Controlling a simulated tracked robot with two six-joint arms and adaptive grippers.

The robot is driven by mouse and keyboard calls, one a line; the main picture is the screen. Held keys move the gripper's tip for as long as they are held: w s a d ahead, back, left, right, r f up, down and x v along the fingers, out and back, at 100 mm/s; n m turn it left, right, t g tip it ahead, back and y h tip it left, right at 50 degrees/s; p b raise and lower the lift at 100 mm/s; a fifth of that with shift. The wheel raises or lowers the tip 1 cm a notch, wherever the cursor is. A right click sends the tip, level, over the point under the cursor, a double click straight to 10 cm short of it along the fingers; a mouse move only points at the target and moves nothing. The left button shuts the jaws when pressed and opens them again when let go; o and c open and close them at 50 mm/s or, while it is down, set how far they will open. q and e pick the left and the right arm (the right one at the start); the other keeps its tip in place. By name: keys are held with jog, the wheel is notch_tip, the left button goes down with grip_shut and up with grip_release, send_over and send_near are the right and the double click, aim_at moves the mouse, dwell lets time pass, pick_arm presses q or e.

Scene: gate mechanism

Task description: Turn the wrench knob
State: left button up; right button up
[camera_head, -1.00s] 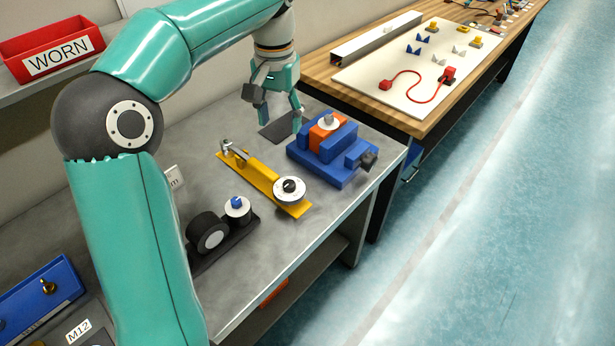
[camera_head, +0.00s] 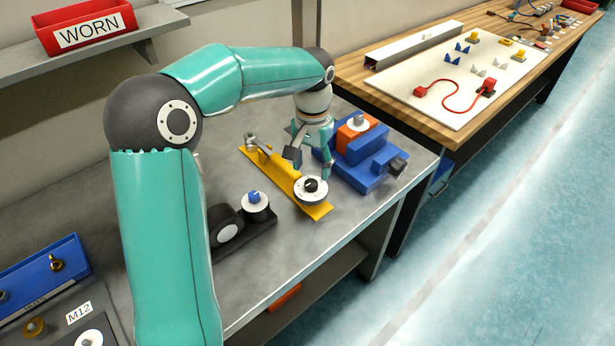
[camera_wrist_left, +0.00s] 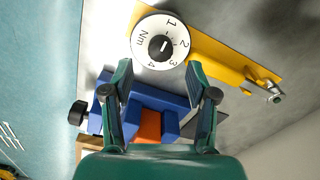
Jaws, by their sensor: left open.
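The wrench knob (camera_head: 311,188) is a black knob on a white round dial on the yellow base plate (camera_head: 284,178). In the left wrist view the dial (camera_wrist_left: 146,24) reads Nm and 1 to 4, with the black knob (camera_wrist_left: 160,47) at its middle. My left gripper (camera_head: 309,167) is open and empty, just behind the dial in the head view. In the left wrist view its fingers (camera_wrist_left: 160,82) are spread, with the dial ahead of them and slightly beyond the tips. They look apart from the knob. My right gripper is not in view.
A blue vise (camera_head: 372,164) with an orange block stands close to the right of the left gripper. A black fixture with a blue-topped dial (camera_head: 256,203) stands left of the yellow plate. The grey bench front (camera_head: 330,232) is clear.

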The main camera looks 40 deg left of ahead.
aim_at(312, 182)
pick_arm(q)
jog(key=shift+f, duration=2.4)
